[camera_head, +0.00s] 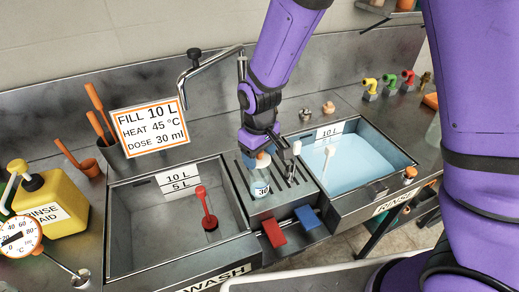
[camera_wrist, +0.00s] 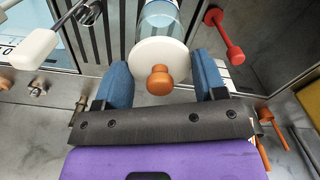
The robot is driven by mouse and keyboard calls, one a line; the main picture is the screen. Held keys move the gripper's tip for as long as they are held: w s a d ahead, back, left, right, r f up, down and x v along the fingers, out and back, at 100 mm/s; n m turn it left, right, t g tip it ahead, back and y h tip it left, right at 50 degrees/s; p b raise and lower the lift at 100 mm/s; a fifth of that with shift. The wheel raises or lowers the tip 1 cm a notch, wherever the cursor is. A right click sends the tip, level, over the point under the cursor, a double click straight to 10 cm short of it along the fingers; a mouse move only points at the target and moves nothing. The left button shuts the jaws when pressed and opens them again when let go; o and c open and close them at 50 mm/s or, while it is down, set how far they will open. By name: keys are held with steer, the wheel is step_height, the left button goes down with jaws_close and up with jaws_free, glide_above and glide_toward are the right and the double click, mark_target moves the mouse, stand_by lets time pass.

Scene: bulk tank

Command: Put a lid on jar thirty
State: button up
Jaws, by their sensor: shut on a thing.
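The jar marked 30 (camera_head: 260,188) stands upright on the slotted metal drainer between the two sinks. It is clear, with bluish content low inside; part of it also shows in the wrist view (camera_wrist: 159,14). A white round lid (camera_wrist: 147,62) with an orange knob (camera_wrist: 159,80) is between the blue fingers of my gripper (camera_wrist: 162,75), which is shut on it. In the head view the lid (camera_head: 262,161) is at the jar's mouth. Whether it is fully seated I cannot tell.
The left wash sink (camera_head: 135,219) is empty except for a red plug handle (camera_head: 207,208). The right rinse sink (camera_head: 352,165) holds blue water and a white-ended tool. Red (camera_head: 273,233) and blue (camera_head: 307,218) pedals sit before the drainer. A tap arches behind, and a dose sign (camera_head: 149,126) stands left.

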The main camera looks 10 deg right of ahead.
steer(key=shift+f, duration=2)
steer(key=o, duration=1)
step_height(320, 180, up, 11)
steer(key=shift+f, duration=0.1)
